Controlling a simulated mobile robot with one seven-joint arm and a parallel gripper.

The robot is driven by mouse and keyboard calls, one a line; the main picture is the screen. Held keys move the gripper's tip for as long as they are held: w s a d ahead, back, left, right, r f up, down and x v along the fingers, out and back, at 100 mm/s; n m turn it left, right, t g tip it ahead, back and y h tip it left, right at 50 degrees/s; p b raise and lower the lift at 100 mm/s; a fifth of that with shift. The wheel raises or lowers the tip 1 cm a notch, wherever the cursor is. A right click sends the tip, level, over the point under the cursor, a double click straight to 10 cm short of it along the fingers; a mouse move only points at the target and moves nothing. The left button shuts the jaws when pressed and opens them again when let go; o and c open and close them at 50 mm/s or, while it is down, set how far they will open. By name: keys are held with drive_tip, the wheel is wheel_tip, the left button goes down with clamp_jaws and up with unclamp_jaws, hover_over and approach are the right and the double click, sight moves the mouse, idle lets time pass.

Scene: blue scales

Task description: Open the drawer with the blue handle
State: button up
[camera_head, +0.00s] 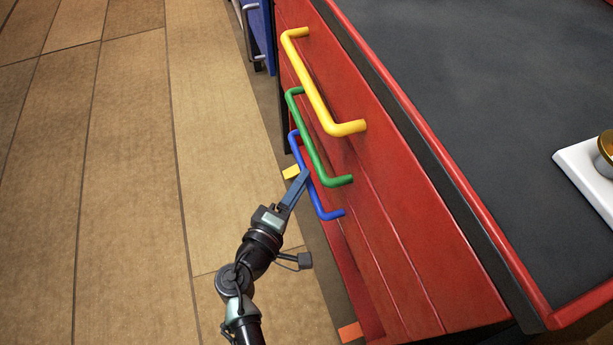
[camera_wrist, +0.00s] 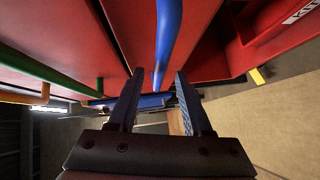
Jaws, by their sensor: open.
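The blue handle (camera_head: 318,204) is the lowest of the three bar handles on the front of the red cabinet (camera_head: 390,210). My gripper (camera_head: 303,177) is at this handle and covers part of its bar in the head view. In the wrist view the blue handle (camera_wrist: 167,45) runs lengthwise between the lines of the two open fingers, and my gripper (camera_wrist: 159,75) shows a gap on either side of the bar. I cannot tell how deep the bar sits between the fingers.
A green handle (camera_head: 311,150) sits just above the blue one, and a yellow handle (camera_head: 318,96) above that. The dark countertop (camera_head: 480,90) holds a white object (camera_head: 585,178) at right. Wooden floor (camera_head: 120,180) lies open to the left.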

drive_tip(key=shift+b+x, duration=0.35)
drive_tip(key=shift+x, duration=1.55)
clamp_jaws()
